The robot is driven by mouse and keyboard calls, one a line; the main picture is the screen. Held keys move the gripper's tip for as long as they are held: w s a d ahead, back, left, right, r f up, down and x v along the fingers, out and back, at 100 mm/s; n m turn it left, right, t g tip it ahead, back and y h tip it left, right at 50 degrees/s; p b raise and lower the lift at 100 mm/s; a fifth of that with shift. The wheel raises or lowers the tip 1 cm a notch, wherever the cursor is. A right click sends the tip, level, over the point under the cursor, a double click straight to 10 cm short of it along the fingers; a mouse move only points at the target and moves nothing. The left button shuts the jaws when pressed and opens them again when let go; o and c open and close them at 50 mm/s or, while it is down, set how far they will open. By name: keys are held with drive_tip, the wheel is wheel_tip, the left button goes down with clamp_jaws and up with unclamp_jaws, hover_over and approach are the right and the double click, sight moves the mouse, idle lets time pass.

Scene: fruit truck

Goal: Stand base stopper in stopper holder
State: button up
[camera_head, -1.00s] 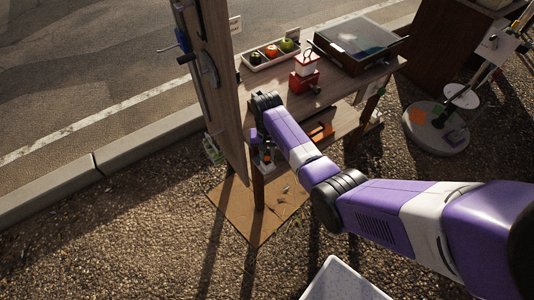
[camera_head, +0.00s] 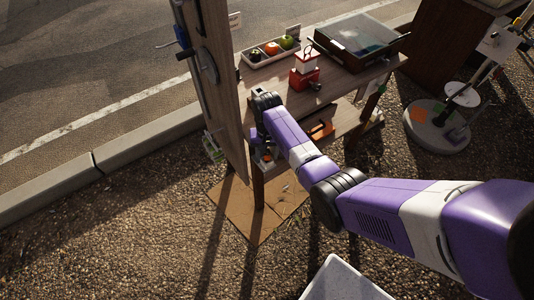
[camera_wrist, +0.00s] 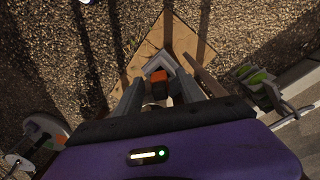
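In the wrist view my gripper (camera_wrist: 160,80) points down with its two grey fingers apart. A small dark block with an orange top (camera_wrist: 160,76) lies between the fingers, with some space seeming to show at its sides. It is probably the base stopper. A grey V-shaped frame (camera_wrist: 157,62) sits just beyond it; I cannot tell for sure whether this is the stopper holder. In the head view an orange-topped piece (camera_head: 267,157) shows at the near end of the lower shelf, under my wrist. My fingers are mostly hidden there.
An upright wooden panel (camera_head: 213,80) stands close left of my wrist. The wooden table (camera_head: 345,84) holds a fruit tray (camera_head: 254,65), a red-and-white device (camera_head: 304,75) and a glass-topped case (camera_head: 330,52). An orange tool (camera_head: 321,131) lies on the lower shelf. A white bin (camera_head: 345,278) stands at the front.

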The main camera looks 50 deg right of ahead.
wheel_tip(320, 180, up, 8)
drive_tip(key=shift+f, duration=0.1)
idle(0.4)
idle(0.5)
